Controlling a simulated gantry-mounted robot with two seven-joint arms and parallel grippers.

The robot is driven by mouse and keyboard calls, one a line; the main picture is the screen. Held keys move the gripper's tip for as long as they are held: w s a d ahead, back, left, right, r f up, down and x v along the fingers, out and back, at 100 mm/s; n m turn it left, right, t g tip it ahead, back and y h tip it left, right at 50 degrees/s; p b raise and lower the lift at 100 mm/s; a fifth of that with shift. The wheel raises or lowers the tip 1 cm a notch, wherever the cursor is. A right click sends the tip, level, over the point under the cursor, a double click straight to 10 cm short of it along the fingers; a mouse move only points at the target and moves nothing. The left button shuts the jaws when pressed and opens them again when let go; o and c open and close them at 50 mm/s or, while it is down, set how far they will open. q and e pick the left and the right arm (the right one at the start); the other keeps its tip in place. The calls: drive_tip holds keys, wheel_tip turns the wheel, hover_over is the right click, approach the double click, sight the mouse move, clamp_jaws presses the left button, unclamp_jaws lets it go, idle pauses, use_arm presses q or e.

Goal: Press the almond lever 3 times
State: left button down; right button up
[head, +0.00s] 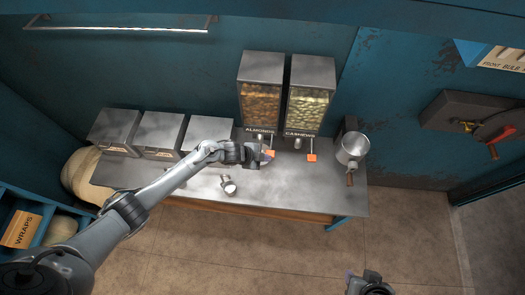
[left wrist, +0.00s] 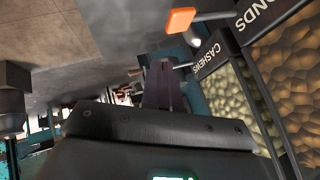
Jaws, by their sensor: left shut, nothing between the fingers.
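The almond dispenser (head: 261,95) stands against the back wall with a clear front full of nuts; the cashew dispenser (head: 309,97) is to its right. The almond lever (head: 271,153) has an orange tip below the almond label, and its tip shows at the top of the left wrist view (left wrist: 181,20). The cashew lever (head: 311,157) has a similar orange tip. My left gripper (head: 264,157) is shut and empty, just beside the almond lever; I cannot tell whether they touch. Its fingers (left wrist: 163,85) are together in the left wrist view. My right gripper (head: 369,282) is at the bottom edge.
A small metal cup (head: 229,187) is on the metal counter (head: 290,185). Several metal bins (head: 159,133) line the back left. The front right of the counter is clear.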

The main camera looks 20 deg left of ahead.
use_arm(q)
wheel_tip(320, 180, up, 6)
drive_tip(key=f+t, duration=0.1)
hover_over(268, 151)
drive_tip(key=s, duration=0.2)
drive_tip(key=shift+w+d+r, duration=0.25)
drive_tip(key=shift+d, duration=0.2)
drive_tip(key=shift+f, duration=0.1)
wheel_tip(268, 151, down, 8)
drive_tip(key=b, duration=0.7)
drive_tip(key=shift+f+b, duration=0.3)
drive_tip(key=shift+b, duration=0.1)
drive_tip(key=shift+f, duration=0.2)
idle(0.9)
drive_tip(key=shift+f+b, duration=0.25)
drive_tip(key=shift+b, duration=0.1)
